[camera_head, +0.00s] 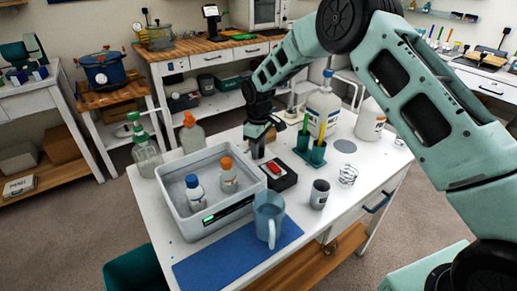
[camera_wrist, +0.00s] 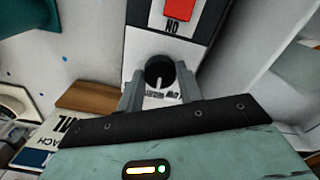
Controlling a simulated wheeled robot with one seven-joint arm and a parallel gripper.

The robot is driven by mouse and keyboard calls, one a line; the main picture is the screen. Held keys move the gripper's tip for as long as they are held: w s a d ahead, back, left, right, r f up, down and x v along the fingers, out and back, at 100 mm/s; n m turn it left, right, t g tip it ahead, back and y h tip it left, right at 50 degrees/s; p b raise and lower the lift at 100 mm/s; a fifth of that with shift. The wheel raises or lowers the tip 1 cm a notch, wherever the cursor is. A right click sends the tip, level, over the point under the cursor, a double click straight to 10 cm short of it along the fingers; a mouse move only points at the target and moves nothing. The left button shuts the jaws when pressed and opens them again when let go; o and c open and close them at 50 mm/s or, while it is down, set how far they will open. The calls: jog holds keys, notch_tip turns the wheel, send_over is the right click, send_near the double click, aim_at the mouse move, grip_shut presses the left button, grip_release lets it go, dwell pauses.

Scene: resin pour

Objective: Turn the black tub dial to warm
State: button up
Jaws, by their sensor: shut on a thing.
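The dial (camera_wrist: 158,70) is a round black knob with a pale pointer mark toward the bottom of the wrist view. It sits on a white panel of a small black box with a red switch (camera_wrist: 179,9). Small lettering below the dial is too blurred to read surely. My gripper (camera_wrist: 159,76) has one finger on each side of the dial and is shut on it. In the head view my gripper (camera_head: 257,155) points down at the black box (camera_head: 286,183), hiding the dial. The grey tub (camera_head: 178,218) stands beside the box, with two bottles inside.
A dark cup (camera_head: 319,194), a wire coil (camera_head: 348,175) and a green holder (camera_head: 311,152) with sticks are to the right. Bottles stand behind the tub.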

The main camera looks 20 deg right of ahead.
jog(key=shift+m, duration=0.5)
jog(key=o, duration=1)
notch_tip(320, 180, up, 18)
jog(key=shift+f+b, duration=0.25)
jog(key=shift+b, duration=0.65)
